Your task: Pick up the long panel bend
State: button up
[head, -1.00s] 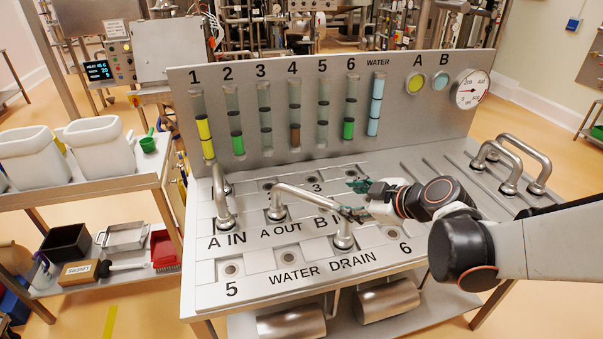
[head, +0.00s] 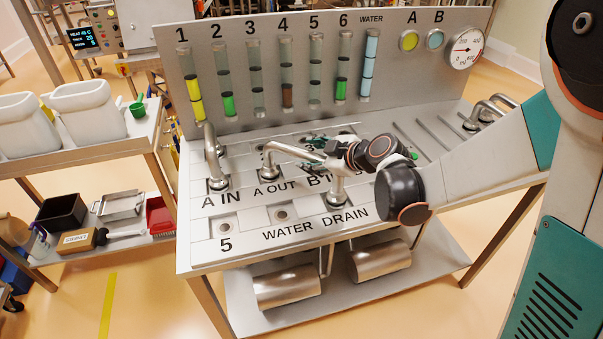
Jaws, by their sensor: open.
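A polished steel bend (head: 300,155) with an arched pipe stands on the panel deck. It spans from a left foot near A OUT to a right foot beside the B label, and looks like the long panel bend. My gripper (head: 319,149) is open, its teal fingers pointing left at the bend's right end. One finger shows behind the pipe; the other is partly hidden by the bend, so I cannot tell whether they touch it. Another steel bend (head: 210,155) stands at A IN, seen nearly end-on, so its length is hard to judge.
More bends (head: 484,112) are parked at the deck's right end beside slots. An upright back panel (head: 210,105) with level tubes and a gauge (head: 466,48) rises behind the deck. A side cart (head: 90,148) with white bins stands at left. The front deck is clear.

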aim_at(301, 154)
jog(key=b+x, duration=0.2)
jog(key=x, duration=0.3)
jog(key=shift+a+r, duration=0.1)
jog(key=shift+a, duration=0.05)
jog(key=shift+s+r, duration=0.1)
grip_shut()
